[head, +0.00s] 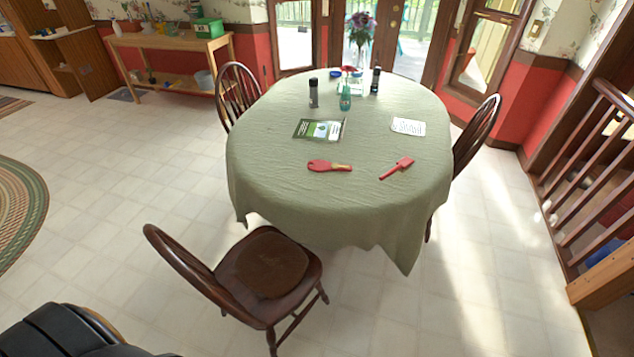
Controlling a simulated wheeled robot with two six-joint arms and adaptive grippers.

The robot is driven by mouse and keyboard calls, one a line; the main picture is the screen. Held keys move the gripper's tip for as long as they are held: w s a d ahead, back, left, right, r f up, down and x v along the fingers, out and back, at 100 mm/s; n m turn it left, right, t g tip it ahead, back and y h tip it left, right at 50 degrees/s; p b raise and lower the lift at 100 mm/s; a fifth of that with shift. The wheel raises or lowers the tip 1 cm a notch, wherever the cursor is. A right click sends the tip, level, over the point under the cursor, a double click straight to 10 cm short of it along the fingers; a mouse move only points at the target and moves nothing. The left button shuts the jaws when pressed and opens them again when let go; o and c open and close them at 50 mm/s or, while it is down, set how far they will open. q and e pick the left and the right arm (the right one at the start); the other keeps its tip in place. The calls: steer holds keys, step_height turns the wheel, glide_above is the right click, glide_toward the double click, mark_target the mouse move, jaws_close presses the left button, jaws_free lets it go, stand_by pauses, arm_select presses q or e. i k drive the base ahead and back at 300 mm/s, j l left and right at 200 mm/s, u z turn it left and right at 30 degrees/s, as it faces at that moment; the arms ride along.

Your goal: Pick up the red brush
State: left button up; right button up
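Two red handled items lie on the round table with a pale green cloth (285,190). One, near the front middle of the table, is a red item with an oval head and a tan part on its handle (318,165). The other, to its right, is a slim red item with a blocky head (405,162), lying at a slant. Both lie flat and apart from each other. I cannot tell for certain which of them is the red brush. Neither of my grippers is in view.
A wooden chair (265,265) stands before the table, with others at its left and right. A booklet (320,129), a white paper (408,126), dark bottles and a green bottle (345,98) stand or lie farther back. The floor left of the table is open.

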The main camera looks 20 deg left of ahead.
mark_target(405, 164)
steer(key=i+l+u, duration=0.2)
steer(key=u, duration=0.15)
steer(key=i+l+u, duration=0.25)
steer(key=u, duration=0.15)
steer(key=i+l+u, duration=0.35)
